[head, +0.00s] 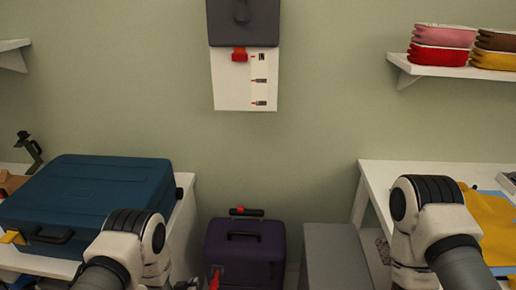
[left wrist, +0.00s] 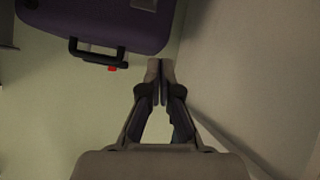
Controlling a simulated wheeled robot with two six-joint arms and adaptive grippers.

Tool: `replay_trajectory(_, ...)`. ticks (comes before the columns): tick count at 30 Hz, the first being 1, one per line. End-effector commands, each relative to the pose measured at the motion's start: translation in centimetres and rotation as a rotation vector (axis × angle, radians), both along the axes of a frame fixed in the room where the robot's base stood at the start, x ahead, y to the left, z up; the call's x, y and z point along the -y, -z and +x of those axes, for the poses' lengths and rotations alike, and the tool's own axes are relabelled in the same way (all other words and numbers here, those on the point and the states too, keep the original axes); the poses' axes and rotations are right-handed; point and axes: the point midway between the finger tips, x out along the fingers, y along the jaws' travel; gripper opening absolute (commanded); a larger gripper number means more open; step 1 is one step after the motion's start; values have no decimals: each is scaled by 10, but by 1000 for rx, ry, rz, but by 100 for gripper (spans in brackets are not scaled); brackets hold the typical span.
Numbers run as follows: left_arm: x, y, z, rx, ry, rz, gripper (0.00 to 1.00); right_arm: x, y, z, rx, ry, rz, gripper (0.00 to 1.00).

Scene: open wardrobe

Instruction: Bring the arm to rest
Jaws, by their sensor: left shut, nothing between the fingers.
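My left gripper (left wrist: 160,70) is shut, with its fingertips together and nothing between them. In the head view only a dark bit of it shows low at the bottom edge (head: 187,285), between the left table and a dark purple suitcase (head: 245,250). In the left wrist view the suitcase (left wrist: 100,22) lies beyond the fingertips, apart from them, with its black handle towards the lower left. My right arm comes in from the lower right of the head view, but its gripper is hidden or out of frame.
A blue case (head: 95,195) lies on the white left table. A grey box (head: 335,255) stands right of the suitcase, by the white right table (head: 385,180) with yellow cloth (head: 490,215). A white wall panel (head: 230,90) and a shelf (head: 440,70) with folded, coloured items are above.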

Motion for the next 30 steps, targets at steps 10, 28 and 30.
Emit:
replay_trajectory(10,-35,-32,-231,-657,8,66,0,0,0,0,0,0,0,56)
replay_trajectory(28,-32,-49,-340,-969,109,98,0,0,0,0,0,0,0,56)
replay_trajectory(30,-32,-49,-340,-968,109,98,0,0,0,0,0,0,0,56)
